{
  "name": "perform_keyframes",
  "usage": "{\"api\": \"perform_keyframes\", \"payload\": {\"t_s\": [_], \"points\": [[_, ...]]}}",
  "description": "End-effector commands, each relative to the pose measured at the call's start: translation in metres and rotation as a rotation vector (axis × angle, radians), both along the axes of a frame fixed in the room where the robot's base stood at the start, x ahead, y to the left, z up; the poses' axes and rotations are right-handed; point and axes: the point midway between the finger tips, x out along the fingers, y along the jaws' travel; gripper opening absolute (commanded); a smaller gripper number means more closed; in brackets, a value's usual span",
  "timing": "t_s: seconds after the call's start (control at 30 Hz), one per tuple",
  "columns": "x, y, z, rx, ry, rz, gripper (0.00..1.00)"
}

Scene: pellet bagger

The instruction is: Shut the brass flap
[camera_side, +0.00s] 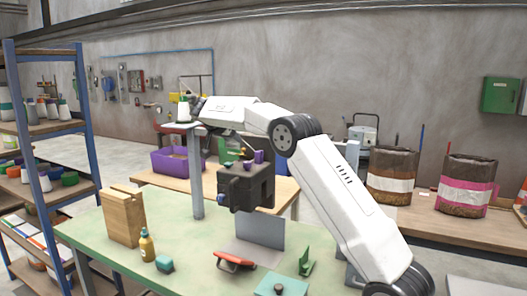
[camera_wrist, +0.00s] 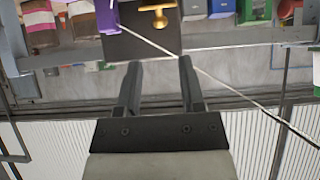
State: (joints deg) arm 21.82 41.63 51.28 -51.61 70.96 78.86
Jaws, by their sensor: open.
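The pellet bagger is a dark box (camera_side: 246,188) on a grey post above the green table in the side view. Its dark body also shows at the top of the wrist view (camera_wrist: 128,42). A brass T-shaped piece (camera_wrist: 155,18), apparently the flap or its handle, is on the dark body there, beyond my fingertips; whether it is open or shut is unclear. Purple parts (camera_side: 258,156) stand on the box. My gripper (camera_wrist: 158,63) is open and empty, its two dark fingers apart and pointing at the box. In the side view the gripper is small and hard to make out.
The green table (camera_side: 190,238) holds a wooden block (camera_side: 123,216), a yellow bottle (camera_side: 147,245), a red-handled tool (camera_side: 235,261) and a green bracket (camera_side: 306,262). A purple bin (camera_side: 176,161) stands behind. Pellet bags (camera_side: 391,178) are at right. A thin pale rod (camera_wrist: 222,82) crosses the wrist view.

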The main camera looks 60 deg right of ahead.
Motion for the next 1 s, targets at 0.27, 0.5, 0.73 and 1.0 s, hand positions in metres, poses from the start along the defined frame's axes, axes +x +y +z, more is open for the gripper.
{"api": "perform_keyframes", "payload": {"t_s": [0.27, 0.5, 0.73, 1.0], "points": [[0.003, -0.017, 0.004, -0.037, -0.043, 0.027, 0.0], [0.009, -0.059, 0.019, -0.139, -0.156, 0.123, 0.0], [0.014, -0.099, 0.037, -0.244, -0.275, 0.263, 0.0], [0.015, -0.132, 0.053, -0.326, -0.386, 0.453, 0.0]]}}
